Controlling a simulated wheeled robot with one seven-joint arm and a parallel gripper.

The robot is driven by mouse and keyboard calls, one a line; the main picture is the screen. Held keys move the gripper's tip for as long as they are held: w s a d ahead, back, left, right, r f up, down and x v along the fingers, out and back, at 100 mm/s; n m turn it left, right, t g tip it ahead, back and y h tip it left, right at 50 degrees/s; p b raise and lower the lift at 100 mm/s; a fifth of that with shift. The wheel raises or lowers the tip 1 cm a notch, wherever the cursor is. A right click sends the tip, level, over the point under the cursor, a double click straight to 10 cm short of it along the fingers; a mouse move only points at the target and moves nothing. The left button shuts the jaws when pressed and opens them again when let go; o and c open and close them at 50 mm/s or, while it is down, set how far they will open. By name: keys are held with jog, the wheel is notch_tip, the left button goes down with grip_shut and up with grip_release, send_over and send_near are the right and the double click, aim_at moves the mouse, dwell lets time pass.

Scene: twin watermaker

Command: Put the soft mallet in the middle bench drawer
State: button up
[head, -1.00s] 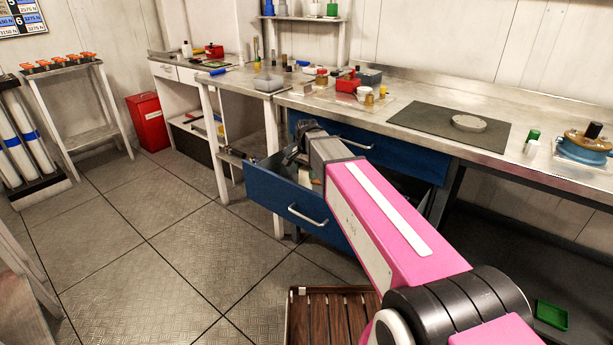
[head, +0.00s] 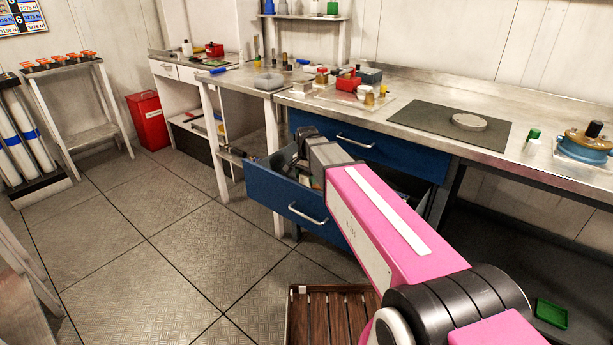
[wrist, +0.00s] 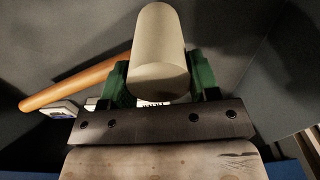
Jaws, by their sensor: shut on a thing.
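The soft mallet shows in the wrist view as a pale grey cylindrical head (wrist: 160,50) with an orange-brown wooden handle (wrist: 75,85) reaching out to the left. My gripper (wrist: 160,85), with green fingers, is shut on the mallet's head, one finger on each side. In the head view my gripper (head: 300,155) is down at the open blue middle drawer (head: 285,200), over its left part. The mallet cannot be made out there behind my arm. Grey drawer walls surround the mallet in the wrist view. Whether it touches the drawer floor I cannot tell.
A shut blue drawer (head: 375,150) lies above the open one, under the metal bench top (head: 420,95). A pale labelled item (wrist: 60,112) lies near the handle in the drawer. A slatted wooden platform (head: 330,315) stands on the floor in front.

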jog(key=o, duration=1.4)
jog(key=shift+r, duration=0.1)
jog(key=r, duration=1.3)
jog(key=shift+s+d, duration=0.1)
jog(key=shift+s, duration=0.15)
